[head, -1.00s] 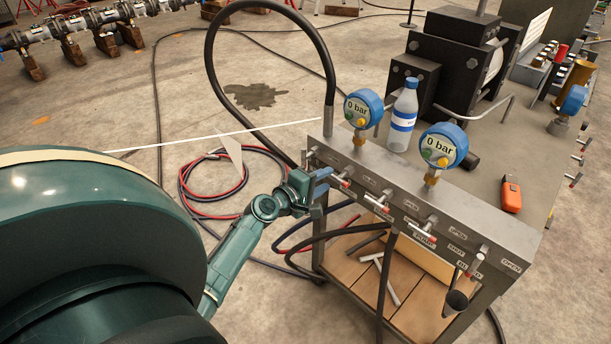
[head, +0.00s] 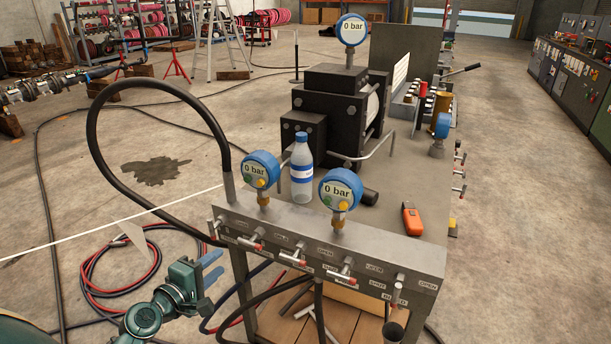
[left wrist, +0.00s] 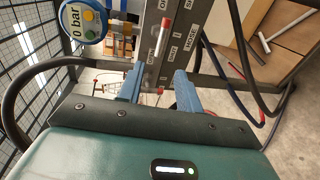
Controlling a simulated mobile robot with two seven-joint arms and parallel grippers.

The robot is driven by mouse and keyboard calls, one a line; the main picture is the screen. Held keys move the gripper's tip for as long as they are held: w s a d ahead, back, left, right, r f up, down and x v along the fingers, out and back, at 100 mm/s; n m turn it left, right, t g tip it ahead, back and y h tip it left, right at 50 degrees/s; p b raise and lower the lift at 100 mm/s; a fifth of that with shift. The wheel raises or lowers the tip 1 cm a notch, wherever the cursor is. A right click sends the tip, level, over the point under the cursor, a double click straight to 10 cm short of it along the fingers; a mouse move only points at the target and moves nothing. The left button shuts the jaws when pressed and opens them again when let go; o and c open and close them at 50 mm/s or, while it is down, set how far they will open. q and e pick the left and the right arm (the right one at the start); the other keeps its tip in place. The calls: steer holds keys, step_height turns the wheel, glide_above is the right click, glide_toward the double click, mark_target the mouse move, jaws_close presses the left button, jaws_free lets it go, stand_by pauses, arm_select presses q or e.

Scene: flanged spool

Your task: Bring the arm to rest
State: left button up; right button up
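My left gripper (head: 214,270), with blue fingers on a green arm, is in the lower left of the head view, just left of and below the left end of the grey valve panel (head: 345,252). In the left wrist view my left gripper (left wrist: 160,88) has its two blue fingers spread apart with nothing held between them. The panel with a red-tipped lever (left wrist: 161,42) shows beyond the fingers. In the head view a gap shows between the fingers and the panel's left-end lever (head: 214,229). My right gripper is not in view.
Two blue gauges (head: 261,170) reading 0 bar and a bottle (head: 302,172) stand by the panel. A black hose (head: 160,87) arches over its left end. Coiled red and blue hoses (head: 92,290) lie on the floor at left. An orange device (head: 411,219) lies on the bench.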

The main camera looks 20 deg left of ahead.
arm_select(q)
steer(key=shift+d, duration=0.1)
steer(key=s+d+f+m+g, duration=0.1)
steer(key=s+d+f+m, duration=0.2)
steer(key=s+d+m, duration=0.2)
steer(key=s+d+f+m+g+h+p, duration=0.1)
steer(key=s+d+f+m+g, duration=0.1)
steer(key=s+d+m, duration=0.3)
steer(key=s+d+f+m+g+h, duration=0.1)
steer(key=s+d+f+m, duration=0.3)
steer(key=d+m, duration=0.6)
steer(key=s+d+g, duration=0.1)
steer(key=d, duration=0.2)
steer(key=shift+s+d+f, duration=0.25)
steer(key=shift+s+d, duration=0.1)
